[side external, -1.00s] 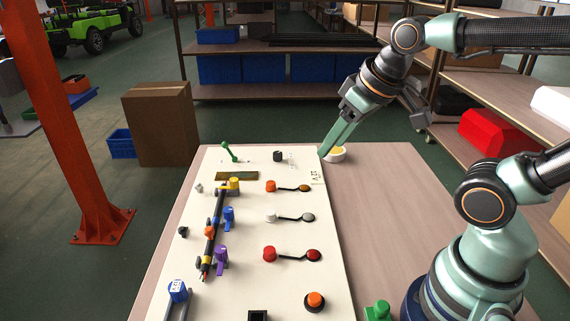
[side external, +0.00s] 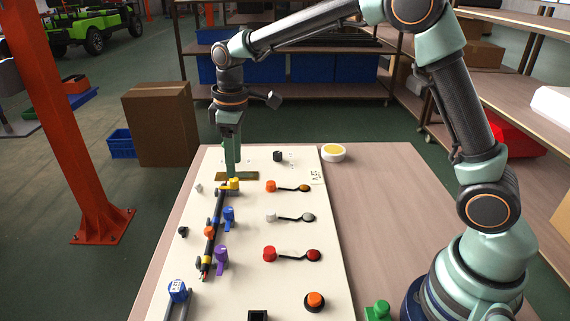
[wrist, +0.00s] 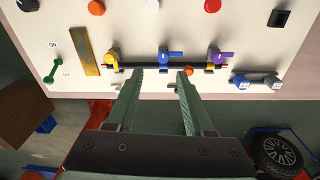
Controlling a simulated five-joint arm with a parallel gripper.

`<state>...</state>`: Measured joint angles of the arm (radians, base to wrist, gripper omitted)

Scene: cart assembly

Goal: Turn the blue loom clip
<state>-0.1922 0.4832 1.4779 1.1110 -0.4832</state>
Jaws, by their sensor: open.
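The blue loom clip (side external: 229,212) stands beside the dark cable loom (side external: 214,232) on the cream board, between the yellow clip (side external: 235,183) and the purple clip (side external: 221,255). The yellow clip's tab reaches across the loom. My gripper (side external: 232,168) points down over the board's far end, near the brass strip (side external: 250,176). In the wrist view my gripper (wrist: 160,76) is open and empty, with its fingers apart.
An orange knob (wrist: 188,70) sits by the loom, close to one fingertip in the wrist view. Red, white and orange knobs with short links fill the board's right half. A blue-capped slider (side external: 178,291) is at the near left. A yellow-topped white dish (side external: 333,153) stands off the board.

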